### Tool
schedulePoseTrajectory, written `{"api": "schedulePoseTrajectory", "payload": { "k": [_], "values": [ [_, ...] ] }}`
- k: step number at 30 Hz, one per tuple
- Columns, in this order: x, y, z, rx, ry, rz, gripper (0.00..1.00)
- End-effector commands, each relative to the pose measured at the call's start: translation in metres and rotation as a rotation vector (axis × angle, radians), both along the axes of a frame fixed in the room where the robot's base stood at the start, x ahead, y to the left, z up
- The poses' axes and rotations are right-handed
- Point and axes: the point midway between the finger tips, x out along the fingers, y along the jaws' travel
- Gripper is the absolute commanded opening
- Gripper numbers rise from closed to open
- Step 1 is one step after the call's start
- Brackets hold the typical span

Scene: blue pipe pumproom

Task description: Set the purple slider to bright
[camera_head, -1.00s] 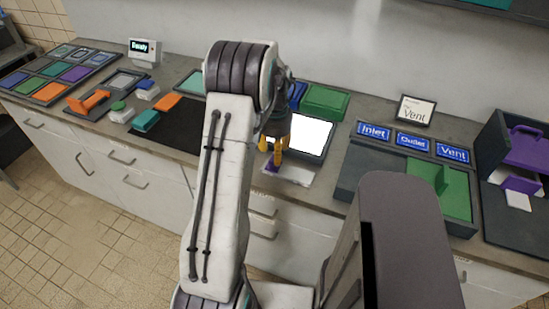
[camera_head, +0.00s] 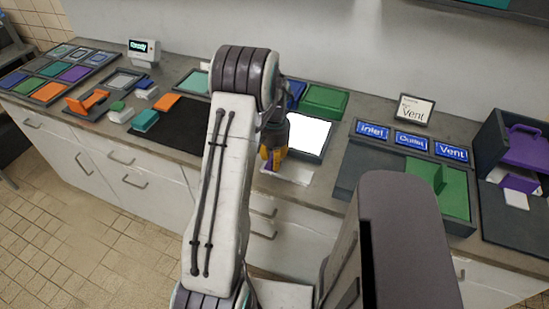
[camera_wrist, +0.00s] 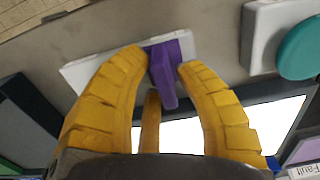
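The purple slider (camera_wrist: 164,72) stands up from a white plate (camera_wrist: 95,68) on the counter. In the wrist view it is toward the plate's right end; in the head view the plate (camera_head: 293,174) extends right of my gripper. My gripper (camera_wrist: 163,58) has yellow fingers, with two tips close against opposite sides of the slider's knob; a third finger shows behind. It appears shut on the slider. In the head view my gripper (camera_head: 271,160) points down over the plate's left end. No bright marking is readable.
A lit white screen (camera_head: 309,134) stands behind the plate. A dark mat (camera_head: 180,130) lies to the left. A tray with Inlet, Outlet and Vent labels (camera_head: 411,141) is to the right. A teal round knob (camera_wrist: 300,50) is close by in the wrist view.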

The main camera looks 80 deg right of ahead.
Motion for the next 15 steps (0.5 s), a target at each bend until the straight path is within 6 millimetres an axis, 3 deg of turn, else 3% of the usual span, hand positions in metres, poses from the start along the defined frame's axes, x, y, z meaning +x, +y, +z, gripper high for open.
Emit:
{"api": "schedulePoseTrajectory", "payload": {
  "k": [9,15],
  "values": [
    [0.0000,-0.0001,0.0003,-0.001,0.000,0.000,0.01],
    [0.0000,-0.0001,0.0002,0.000,0.000,0.000,0.00]
  ]
}}
